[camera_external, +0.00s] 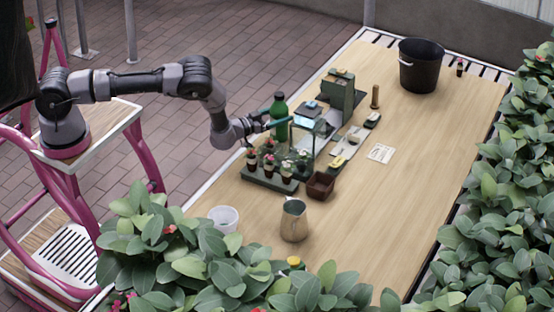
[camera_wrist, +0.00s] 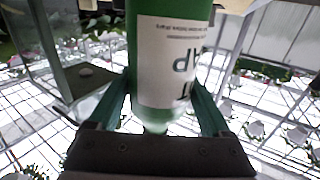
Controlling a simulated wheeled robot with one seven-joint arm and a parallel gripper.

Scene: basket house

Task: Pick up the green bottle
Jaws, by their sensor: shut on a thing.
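The green bottle (camera_external: 279,118) is upright near the table's far left edge, with its dark cap on top. My gripper (camera_external: 272,124) reaches it from the left and is shut on it. In the wrist view the bottle (camera_wrist: 172,25), with a white label, stands between the two green fingers of my gripper (camera_wrist: 163,98). The bottle's lower part is partly hidden in the external view, so I cannot tell if its base touches the table.
A planter tray (camera_external: 256,178) with several small potted plants stands just in front. A glass-sided case and a green box (camera_external: 341,92) stand right of the bottle. A black bucket (camera_external: 420,70) is at the back right. The table's right front is clear.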

